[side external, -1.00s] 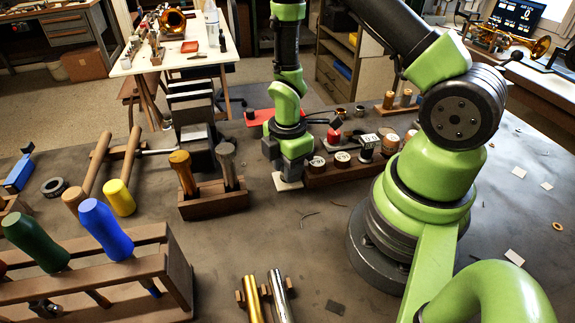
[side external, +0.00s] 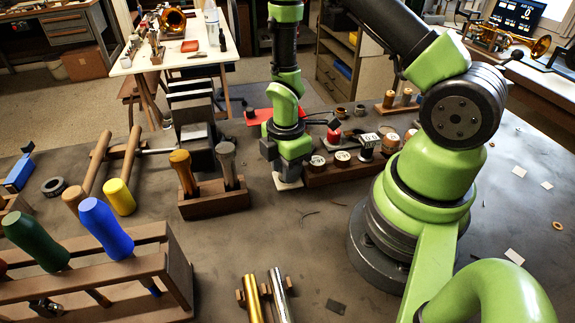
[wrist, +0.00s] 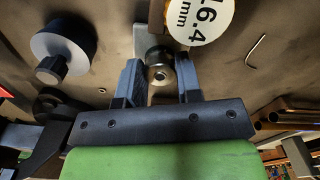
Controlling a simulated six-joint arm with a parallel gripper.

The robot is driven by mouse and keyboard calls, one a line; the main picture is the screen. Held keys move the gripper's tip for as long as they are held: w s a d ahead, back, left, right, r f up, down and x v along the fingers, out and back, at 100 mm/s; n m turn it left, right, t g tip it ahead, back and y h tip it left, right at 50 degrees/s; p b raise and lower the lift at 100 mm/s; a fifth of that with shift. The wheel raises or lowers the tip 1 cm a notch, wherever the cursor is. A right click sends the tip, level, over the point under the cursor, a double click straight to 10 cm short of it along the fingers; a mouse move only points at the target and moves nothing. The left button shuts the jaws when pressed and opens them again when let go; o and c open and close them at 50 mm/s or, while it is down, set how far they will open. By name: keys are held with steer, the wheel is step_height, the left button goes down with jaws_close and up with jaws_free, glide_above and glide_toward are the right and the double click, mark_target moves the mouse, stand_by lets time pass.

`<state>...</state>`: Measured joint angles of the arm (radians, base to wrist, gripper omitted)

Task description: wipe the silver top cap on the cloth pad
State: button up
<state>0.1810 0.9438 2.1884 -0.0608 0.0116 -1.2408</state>
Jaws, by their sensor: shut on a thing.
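My gripper (side external: 288,168) points down at the middle of the bench, just over a small pale square pad (side external: 289,183), which looks like the cloth pad. In the wrist view its two fingers (wrist: 159,80) are closed on a small round metallic piece, the silver top cap (wrist: 160,75). Part of the pale pad also shows beside the cap in the wrist view (wrist: 140,74). In the side view the cap is hidden by the fingers, and I cannot tell whether it touches the pad.
A wooden block (side external: 325,177) with round labelled pieces stands close on the gripper's right. A red mat (side external: 258,116) lies behind. A wooden holder (side external: 214,202) with two handled tools is at left. Brass and silver tubes (side external: 266,298) lie in front. The bench between is mostly clear.

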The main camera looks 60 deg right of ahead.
steer(key=shift+w+a, duration=0.2)
steer(key=shift+w, duration=0.05)
steer(key=shift+s, duration=0.1)
steer(key=shift+s+d, duration=0.65)
steer(key=shift+w+a, duration=0.7)
steer(key=shift+w, duration=0.05)
steer(key=shift+s+d, duration=0.1)
